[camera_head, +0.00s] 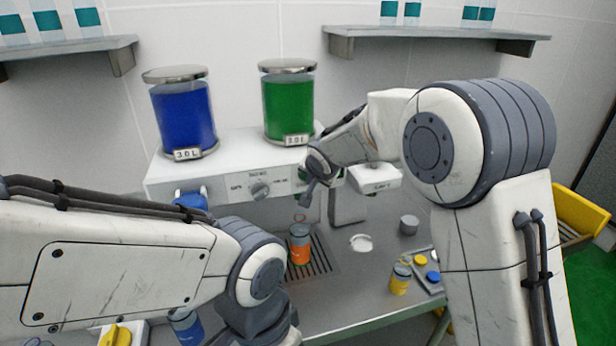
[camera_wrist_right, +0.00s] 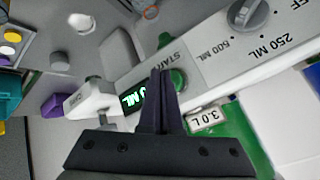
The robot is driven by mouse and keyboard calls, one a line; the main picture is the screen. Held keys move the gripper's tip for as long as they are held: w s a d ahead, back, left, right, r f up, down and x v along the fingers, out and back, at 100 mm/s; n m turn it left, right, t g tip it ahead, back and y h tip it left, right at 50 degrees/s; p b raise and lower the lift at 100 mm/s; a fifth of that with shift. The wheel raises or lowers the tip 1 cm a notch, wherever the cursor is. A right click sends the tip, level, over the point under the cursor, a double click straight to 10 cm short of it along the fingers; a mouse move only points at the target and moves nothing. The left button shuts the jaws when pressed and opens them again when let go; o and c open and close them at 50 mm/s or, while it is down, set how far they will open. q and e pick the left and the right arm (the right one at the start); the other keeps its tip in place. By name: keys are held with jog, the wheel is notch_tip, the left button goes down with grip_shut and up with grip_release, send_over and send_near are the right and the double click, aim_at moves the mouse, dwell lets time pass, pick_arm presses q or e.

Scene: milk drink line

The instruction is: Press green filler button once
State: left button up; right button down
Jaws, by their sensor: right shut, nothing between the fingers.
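The filler (camera_head: 225,165) is a white machine at the back of the table, with a knob and a blue-filled and a green-filled tank on top. In the right wrist view the green button (camera_wrist_right: 179,80) sits beside the word START on the filler's front panel. My right gripper (camera_head: 307,195) is in front of the panel below the green tank (camera_head: 288,108). Its fingers (camera_wrist_right: 162,75) are shut and empty, and they overlap the left edge of the button in the wrist view. I cannot tell whether they touch it. My left arm comes in from the left; its gripper is not in view.
An orange bottle (camera_head: 300,250) stands on the drip grate (camera_head: 322,262) below the filler. A yellow bottle (camera_head: 400,280), a grey cylinder (camera_head: 409,224) and a white ring-like piece (camera_head: 361,243) stand to the right. A tray (camera_head: 432,283) holds yellow and blue caps.

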jog(key=shift+w+a, duration=0.15)
jog(key=shift+w, duration=0.2)
jog(key=shift+w+a, duration=0.15)
jog(key=shift+w, duration=0.25)
dwell(0.8)
dwell(0.4)
jog(key=shift+s+d+b, duration=0.3)
jog(key=shift+s+b, duration=0.45)
jog(key=shift+s, duration=0.05)
